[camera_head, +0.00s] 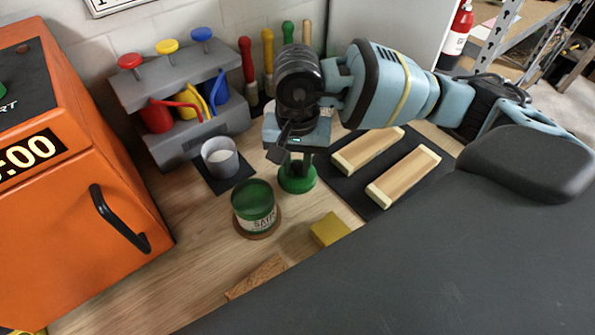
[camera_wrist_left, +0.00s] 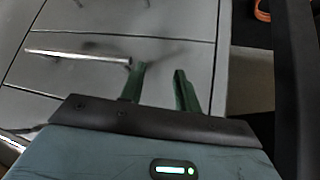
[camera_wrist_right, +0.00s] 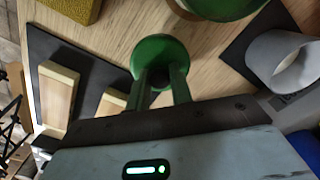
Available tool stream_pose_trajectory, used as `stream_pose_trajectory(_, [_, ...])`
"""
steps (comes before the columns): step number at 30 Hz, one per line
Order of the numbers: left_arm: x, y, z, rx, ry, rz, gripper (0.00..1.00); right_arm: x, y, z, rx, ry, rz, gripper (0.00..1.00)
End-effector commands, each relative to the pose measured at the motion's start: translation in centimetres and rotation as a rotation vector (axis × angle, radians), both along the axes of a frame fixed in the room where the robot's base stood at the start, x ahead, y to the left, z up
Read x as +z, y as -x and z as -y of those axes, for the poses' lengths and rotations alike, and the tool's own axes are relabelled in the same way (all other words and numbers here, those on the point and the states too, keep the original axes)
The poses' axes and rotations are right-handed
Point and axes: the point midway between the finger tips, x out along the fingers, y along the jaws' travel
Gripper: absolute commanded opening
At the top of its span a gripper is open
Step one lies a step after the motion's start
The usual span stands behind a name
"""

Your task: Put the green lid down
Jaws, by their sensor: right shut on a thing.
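The green lid (camera_head: 297,182) is a round disc with a dark knob, in the head view below my right gripper (camera_head: 297,160). My right gripper is shut on the lid's knob; in the right wrist view the lid (camera_wrist_right: 160,50) lies at its fingertips (camera_wrist_right: 162,82). The lid is low over the bench, between the green tin and the black mat; I cannot tell whether it touches the wood. The green tin (camera_head: 255,212) stands on a round coaster to its left. My left gripper (camera_wrist_left: 160,85) is open and empty in the left wrist view.
A black mat (camera_head: 370,199) with two wooden blocks (camera_head: 404,177) lies to the right. A grey cup (camera_head: 221,160) on a dark pad, a tool rack (camera_head: 190,135) and an orange oven (camera_head: 85,205) are to the left. A yellow sponge (camera_head: 330,229) lies in front.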

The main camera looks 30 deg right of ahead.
Motion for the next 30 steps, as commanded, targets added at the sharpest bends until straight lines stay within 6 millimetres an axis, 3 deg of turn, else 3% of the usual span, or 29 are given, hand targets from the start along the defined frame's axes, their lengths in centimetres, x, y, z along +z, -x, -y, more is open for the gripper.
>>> stream_pose_trajectory(5, [-0.2,0.2,0.0,-0.001,-0.002,-0.005,0.33,-0.3,0.0,0.0,0.0,0.0,-0.001,0.0])
stream_pose_trajectory(13, [0.4,-0.1,-0.1,-0.001,-0.001,0.004,0.33,-3.3,0.1,0.0,-0.001,0.0,-0.001,0.0])
stream_pose_trajectory(25, [0.1,0.2,-0.1,-0.001,-0.001,-0.001,0.33,-4.0,0.1,0.0,0.0,0.0,-0.002,0.0])
stream_pose_trajectory(26, [0.2,0.1,-0.1,0.0,-0.001,0.0,0.33,-3.9,0.1,0.0,0.0,-0.001,-0.002,0.26])
stream_pose_trajectory(30, [0.3,0.1,-0.1,0.0,-0.001,0.001,0.33,-3.9,0.1,0.0,0.0,0.0,-0.001,0.44])
